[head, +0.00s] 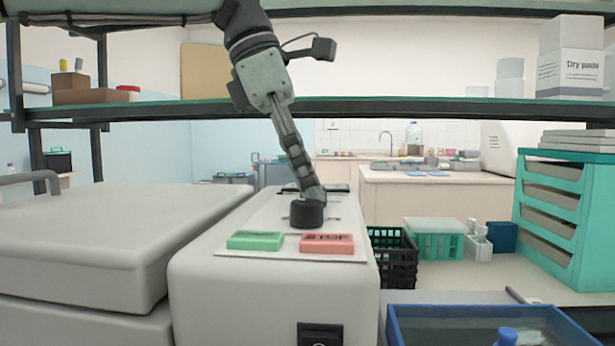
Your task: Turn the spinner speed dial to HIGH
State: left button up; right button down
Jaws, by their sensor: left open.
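The spinner (270,295) is a pale grey box in the centre, with a light panel on its sloping top. The dark round speed dial (306,214) stands on that panel. A green button (256,240) and a red button (327,243) lie in front of it; the red one's lettering is hard to read. My left gripper (312,196) comes down from above, open, with its fingertips at the top of the dial. I cannot tell whether they touch it. The dial's setting marks are hidden or too small to read. My right gripper is out of view.
A closed grey lid (85,235) fills the left side. A black basket (395,258) stands right of the spinner, with a blue tray (470,325) in front. A teal drawer unit (548,215) stands at the right. A shelf (400,109) crosses behind my left arm.

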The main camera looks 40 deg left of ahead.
pick_arm(q)
jog(key=shift+c, duration=0.4)
grip_shut()
jog(key=shift+m, duration=0.4)
jog(key=m+g, duration=0.1)
jog(key=m, duration=0.2)
jog(key=shift+w+m+g+h, duration=0.2)
jog(key=shift+m+g+h, duration=0.1)
jog(key=shift+m+g, duration=0.1)
jog(key=m+g, duration=0.1)
jog(key=m, duration=0.2)
jog(key=shift+w+m, duration=0.1)
jog(key=shift+m, duration=0.2)
jog(key=m+g, duration=0.2)
jog(key=m, duration=0.2)
jog(key=shift+w+y, duration=0.15)
jog(key=shift+y, duration=0.25)
jog(key=shift+d+m+g+y, duration=0.1)
jog(key=shift+m+g+y, duration=0.35)
jog(key=shift+m, duration=1.45)
